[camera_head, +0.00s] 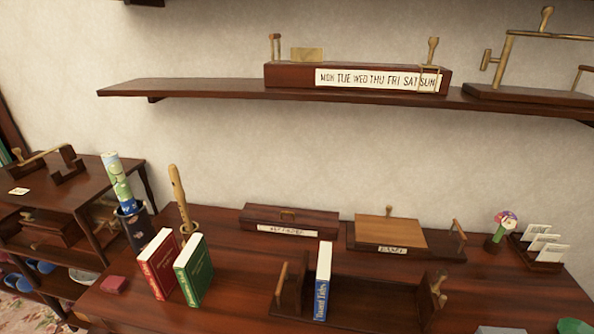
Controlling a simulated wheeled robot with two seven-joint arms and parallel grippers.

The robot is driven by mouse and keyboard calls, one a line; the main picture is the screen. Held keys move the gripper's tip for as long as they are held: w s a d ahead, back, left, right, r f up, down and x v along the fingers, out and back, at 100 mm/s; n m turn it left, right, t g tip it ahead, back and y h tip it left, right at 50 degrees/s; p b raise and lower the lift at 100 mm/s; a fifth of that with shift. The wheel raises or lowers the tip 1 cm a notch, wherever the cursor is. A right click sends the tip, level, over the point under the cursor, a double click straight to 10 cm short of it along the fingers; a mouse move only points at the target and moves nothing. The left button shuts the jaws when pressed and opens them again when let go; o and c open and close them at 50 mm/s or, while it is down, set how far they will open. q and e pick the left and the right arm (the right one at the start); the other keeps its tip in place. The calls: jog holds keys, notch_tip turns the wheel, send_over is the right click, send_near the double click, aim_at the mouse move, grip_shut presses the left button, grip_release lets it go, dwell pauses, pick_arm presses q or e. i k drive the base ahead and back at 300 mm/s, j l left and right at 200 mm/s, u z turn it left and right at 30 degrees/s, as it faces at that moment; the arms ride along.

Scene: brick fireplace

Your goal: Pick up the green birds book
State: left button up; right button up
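A green book (197,268) stands upright on the dark wooden table, its spine turned toward me; the spine lettering is too small to read. A red book (158,262) stands upright close at its left. Neither of my grippers shows in the head view.
A dark cup (136,229) with a green and blue tube and a recorder (180,198) on a stand are behind the books. Wooden boxes (290,219) line the table's back. A wall shelf (200,88) hangs above.

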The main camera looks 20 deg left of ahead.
aim_at(194, 270)
jog(key=j+u, duration=0.2)
jog(key=u, duration=1.3)
jog(key=j+z, duration=0.35)
jog(key=k+l, duration=0.05)
jog(key=l, duration=0.05)
